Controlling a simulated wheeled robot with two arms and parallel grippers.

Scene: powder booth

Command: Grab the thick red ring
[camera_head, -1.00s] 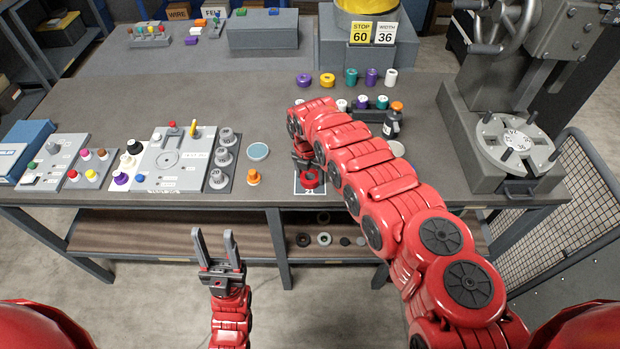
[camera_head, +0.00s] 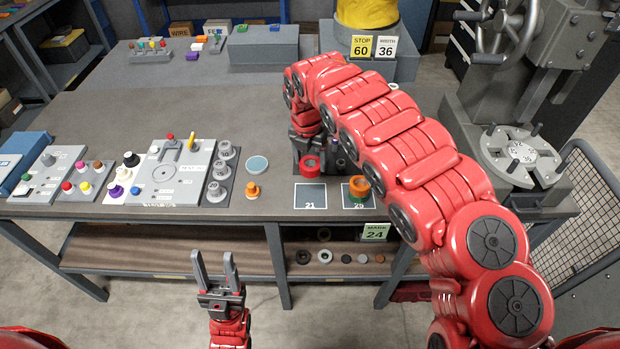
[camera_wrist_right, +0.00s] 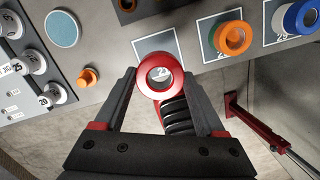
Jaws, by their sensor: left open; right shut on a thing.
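The thick red ring (camera_head: 309,165) is held in my right gripper (camera_head: 306,150), above and behind the square marked 21 (camera_head: 310,196) in the head view. In the right wrist view, the ring (camera_wrist_right: 158,67) sits between the fingertips of my right gripper (camera_wrist_right: 160,78), and part of a numeral shows through its hole. Below the ring a dark ribbed part shows between the fingers. My left gripper (camera_head: 214,264) is open and empty, low in front of the table.
An orange and green ring stack (camera_head: 358,189) stands on the square to the right. An orange knob-like piece (camera_head: 252,190) and a pale blue disc (camera_head: 257,164) lie to the left, near a grey panel (camera_head: 165,172). My right arm hides much of the table's right side.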

